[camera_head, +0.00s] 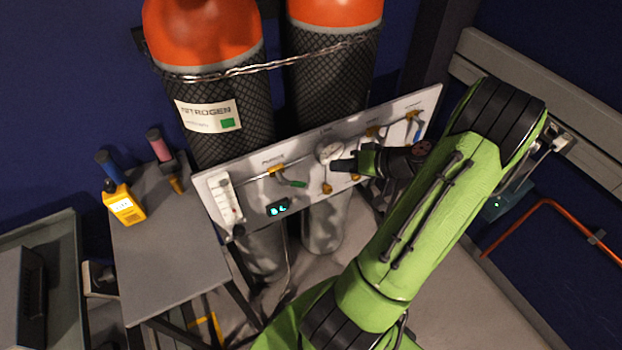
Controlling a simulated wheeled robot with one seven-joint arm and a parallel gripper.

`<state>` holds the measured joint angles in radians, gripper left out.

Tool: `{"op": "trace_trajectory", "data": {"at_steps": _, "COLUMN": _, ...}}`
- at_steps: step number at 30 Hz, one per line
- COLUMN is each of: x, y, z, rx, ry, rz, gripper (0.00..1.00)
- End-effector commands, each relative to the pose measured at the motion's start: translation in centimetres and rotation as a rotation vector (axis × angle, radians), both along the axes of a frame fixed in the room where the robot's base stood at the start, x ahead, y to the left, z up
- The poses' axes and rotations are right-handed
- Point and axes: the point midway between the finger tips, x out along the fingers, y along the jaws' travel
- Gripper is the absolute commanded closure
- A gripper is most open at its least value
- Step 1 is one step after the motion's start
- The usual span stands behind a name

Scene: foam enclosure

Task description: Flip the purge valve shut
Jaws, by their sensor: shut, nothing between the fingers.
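My gripper (338,165) is shut and empty. It is in front of the panel, to the right of the green lever and just below the round gauge (328,152). A gap shows between fingertips and lever. My forearm and wrist hide part of the panel's right side.
Two orange-topped cylinders (205,35) stand behind the panel, with a chain across them. A blue-handled valve (418,138) is at the panel's right end. A flow tube (228,200) and a lit display (279,208) are at left. A grey table (170,260) holds a yellow meter (123,205).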

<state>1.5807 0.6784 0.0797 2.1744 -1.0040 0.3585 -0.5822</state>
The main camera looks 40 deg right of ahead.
Motion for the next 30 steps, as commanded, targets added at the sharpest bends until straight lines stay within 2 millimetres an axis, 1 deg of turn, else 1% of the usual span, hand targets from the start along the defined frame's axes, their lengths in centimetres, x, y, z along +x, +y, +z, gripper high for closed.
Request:
{"op": "trace_trajectory", "data": {"at_steps": 1, "x": 1.0, "y": 0.4, "z": -0.9, "rx": 0.004, "ry": 0.0, "rz": 0.005, "gripper": 1.0}}
{"op": "trace_trajectory", "data": {"at_steps": 9, "x": 5.8, "y": 1.8, "z": -4.1, "rx": 0.004, "ry": 0.0, "rz": 0.005, "gripper": 1.0}}
{"op": "trace_trajectory", "data": {"at_steps": 12, "x": 5.9, "y": 3.0, "z": -5.6, "rx": 0.006, "ry": 0.003, "rz": 0.001, "gripper": 1.0}}
{"op": "trace_trajectory", "data": {"at_steps": 16, "x": 6.2, "y": 3.9, "z": -6.7, "rx": 0.004, "ry": 0.001, "rz": 0.001, "gripper": 1.0}}
{"op": "trace_trajectory", "data": {"at_steps": 30, "x": 6.2, "y": 4.1, "z": -6.9, "rx": 0.005, "ry": 0.0, "rz": 0.0, "gripper": 1.0}}
